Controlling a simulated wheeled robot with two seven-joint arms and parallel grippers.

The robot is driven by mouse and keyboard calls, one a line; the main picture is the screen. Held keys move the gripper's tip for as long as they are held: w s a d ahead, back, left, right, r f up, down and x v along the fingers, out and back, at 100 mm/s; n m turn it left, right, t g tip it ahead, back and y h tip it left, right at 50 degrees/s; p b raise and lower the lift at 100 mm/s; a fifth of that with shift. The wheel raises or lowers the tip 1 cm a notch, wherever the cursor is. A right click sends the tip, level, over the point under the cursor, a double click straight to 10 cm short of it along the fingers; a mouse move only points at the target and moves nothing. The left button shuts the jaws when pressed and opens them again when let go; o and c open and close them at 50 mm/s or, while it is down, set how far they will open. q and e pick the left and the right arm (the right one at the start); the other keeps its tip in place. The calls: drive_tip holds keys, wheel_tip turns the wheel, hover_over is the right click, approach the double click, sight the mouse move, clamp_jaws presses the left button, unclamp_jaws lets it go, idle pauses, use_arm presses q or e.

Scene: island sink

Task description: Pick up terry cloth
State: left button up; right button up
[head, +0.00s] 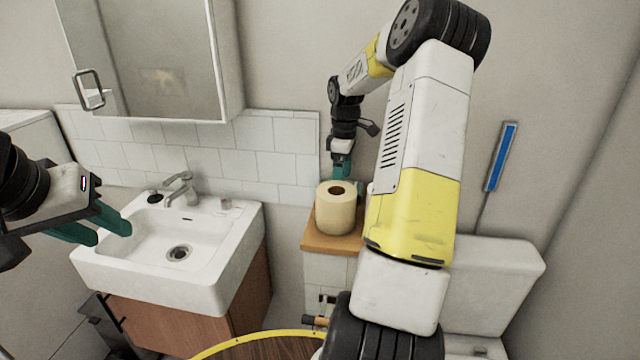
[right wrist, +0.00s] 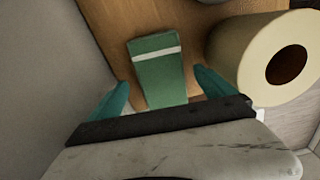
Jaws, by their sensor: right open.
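The terry cloth (right wrist: 160,62), a green folded piece with a white stripe near one end, lies on the wooden shelf top (right wrist: 115,25). In the right wrist view my right gripper (right wrist: 163,92) is open, with one teal finger on each side of the cloth's near end. I cannot tell whether the fingers touch it. In the head view the right gripper (head: 344,168) is over the back of the shelf behind the paper roll, and I cannot make out the cloth there. My left gripper (head: 112,232) is open and empty in front of the sink.
A toilet paper roll (head: 337,208) stands on the shelf, close to the right gripper; it also shows in the right wrist view (right wrist: 262,58). The white sink (head: 130,262) with a faucet (head: 180,188) is at left. A white toilet tank (head: 490,275) is at right.

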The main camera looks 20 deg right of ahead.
drive_tip(key=shift+f, duration=0.7)
drive_tip(key=c, duration=1.4)
wheel_tip(320, 180, up, 10)
drive_tip(key=shift+r, duration=0.1)
drive_tip(key=shift+c, duration=0.2)
drive_tip(key=o, duration=0.7)
drive_tip(key=c, duration=0.6)
